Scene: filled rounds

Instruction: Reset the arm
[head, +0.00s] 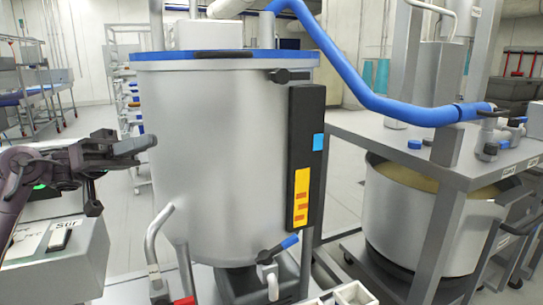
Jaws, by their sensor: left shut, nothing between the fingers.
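My left gripper (147,143) reaches in from the left in the head view. It is shut and empty, pointing right, in front of the left side of the large steel tank (220,150). I cannot tell whether its tips touch the tank wall. My left arm runs above a grey control box (75,262) with a switch on a label reading "Stir" (62,232). A green light shows beside the arm. My right gripper is not in view.
A blue hose (370,95) arches from the tank's top to a steel frame at right. A second pot (420,215) with yellowish contents stands under that frame. A blue-handled valve (278,248) sits low on the tank. Open floor (108,200) shows behind the gripper.

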